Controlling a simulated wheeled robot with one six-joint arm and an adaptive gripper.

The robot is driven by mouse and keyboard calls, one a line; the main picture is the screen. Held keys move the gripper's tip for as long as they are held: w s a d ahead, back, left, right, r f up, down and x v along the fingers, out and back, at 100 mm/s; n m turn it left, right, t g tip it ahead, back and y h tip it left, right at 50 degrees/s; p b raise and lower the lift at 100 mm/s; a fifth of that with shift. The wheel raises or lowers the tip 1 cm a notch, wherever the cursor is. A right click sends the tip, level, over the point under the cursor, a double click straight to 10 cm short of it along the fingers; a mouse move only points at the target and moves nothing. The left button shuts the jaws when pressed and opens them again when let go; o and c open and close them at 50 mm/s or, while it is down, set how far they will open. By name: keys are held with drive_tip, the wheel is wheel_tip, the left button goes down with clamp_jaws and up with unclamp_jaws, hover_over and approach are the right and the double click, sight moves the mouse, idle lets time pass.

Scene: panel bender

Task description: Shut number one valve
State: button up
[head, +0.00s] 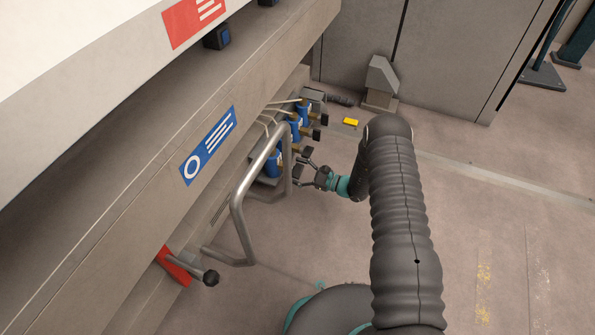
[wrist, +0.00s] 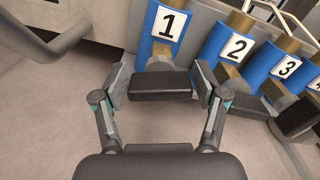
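The number one valve is a blue body with a white "1" label (wrist: 165,24), leftmost of the row in the wrist view. Its black handle (wrist: 160,85) sits below the label on a brass-coloured stem. My gripper (wrist: 161,80) is open, one finger on each side of this handle, with a small gap showing at both ends. In the head view my gripper (head: 312,171) is beside the nearest blue valve (head: 273,164), and the fingers are small there. Contact with the handle cannot be made out.
Valves number two (wrist: 236,46) and three (wrist: 287,66) stand close on the right, with a fourth partly cut off. A grey tubular rail (head: 243,215) stands just left of the gripper. The floor (head: 490,210) to the right is open.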

drive_tip(key=c, duration=0.6)
drive_tip(key=shift+f+m+b, duration=0.15)
drive_tip(key=shift+m+b, duration=0.65)
drive_tip(key=shift+m, duration=0.1)
drive_tip(key=shift+c, duration=0.2)
drive_tip(key=shift+w+m+b, duration=0.1)
drive_tip(key=shift+m+b, duration=0.35)
drive_tip(key=shift+m, duration=0.65)
drive_tip(key=shift+r, duration=0.2)
drive_tip(key=o, duration=1.2)
drive_tip(key=shift+c, duration=0.2)
drive_tip(key=shift+d, duration=0.1)
drive_tip(key=v, duration=1.2)
